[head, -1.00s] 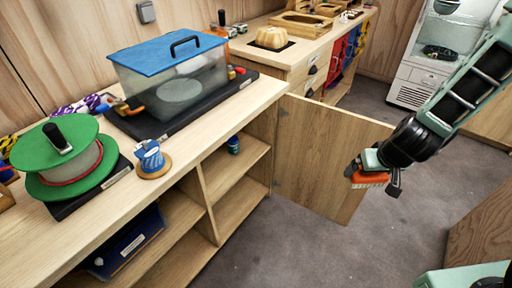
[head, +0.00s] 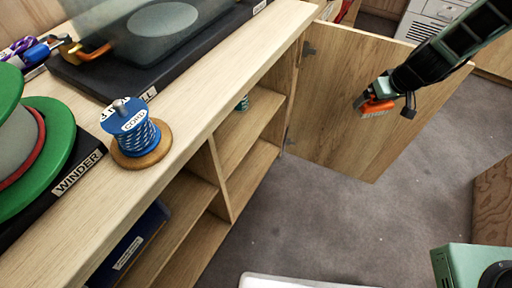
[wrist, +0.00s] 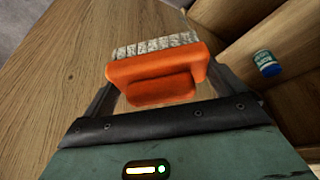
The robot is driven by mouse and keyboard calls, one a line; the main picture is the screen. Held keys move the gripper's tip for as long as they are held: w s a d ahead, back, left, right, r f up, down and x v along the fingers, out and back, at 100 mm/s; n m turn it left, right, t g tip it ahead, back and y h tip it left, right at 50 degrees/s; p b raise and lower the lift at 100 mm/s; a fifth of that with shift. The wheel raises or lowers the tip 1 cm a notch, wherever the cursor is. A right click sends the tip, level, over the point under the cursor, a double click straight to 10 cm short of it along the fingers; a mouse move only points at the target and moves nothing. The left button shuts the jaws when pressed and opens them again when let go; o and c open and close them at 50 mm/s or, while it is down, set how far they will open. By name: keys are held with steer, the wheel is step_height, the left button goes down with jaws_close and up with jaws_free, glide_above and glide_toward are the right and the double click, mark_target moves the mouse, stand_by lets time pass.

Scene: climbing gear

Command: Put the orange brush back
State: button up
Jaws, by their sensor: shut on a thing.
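The orange brush (head: 376,106) has pale bristles and is held between the fingers of my gripper (head: 384,103), in front of the open cabinet door. In the wrist view the brush (wrist: 158,76) sits across the jaws, bristles pointing away from the palm. My gripper (wrist: 165,92) is shut on it. The brush is in the air, apart from the shelves and the counter.
The open wooden door (head: 350,95) stands out from the cabinet. The open shelves (head: 180,205) hold a blue box (head: 130,243) and a small blue-green can (wrist: 266,62). A blue cord spool (head: 136,135) and a green winder (head: 50,150) stand on the counter.

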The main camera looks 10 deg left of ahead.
steer(key=w+a+f+n+g+y+b, duration=0.1)
steer(key=w+a+f+n+b, duration=0.5)
steer(key=a+b, duration=0.55)
steer(key=w+a+f+n+g+y+b, duration=0.2)
steer(key=w+a+f+n+b, duration=0.4)
steer(key=b, duration=0.9)
steer(key=s+a+n+g+b, duration=0.1)
steer(key=s+a+b, duration=0.3)
steer(key=a, duration=0.5)
steer(key=s+a+f+n+g+b, duration=0.1)
steer(key=s+a+n+b, duration=0.2)
steer(key=s+a, duration=0.3)
steer(key=s+a+n+g+b, duration=0.1)
steer(key=s+a+b, duration=0.4)
steer(key=a, duration=0.9)
steer(key=shift+s+a+f+n+b, duration=0.15)
steer(key=shift+f+n+b, duration=0.25)
steer(key=shift+n+b, duration=0.25)
steer(key=shift+s+a+f+p, duration=0.1)
steer(key=shift+s+a+p, duration=0.15)
steer(key=shift+a+p, duration=0.35)
steer(key=shift+s+a+f+p, duration=0.1)
steer(key=shift+s+a+p, duration=0.15)
steer(key=shift+a+p, duration=0.35)
step_height(320, 180, down, 4)
steer(key=b, duration=0.4)
steer(key=shift+d+r, duration=0.1)
steer(key=shift+r, duration=0.05)
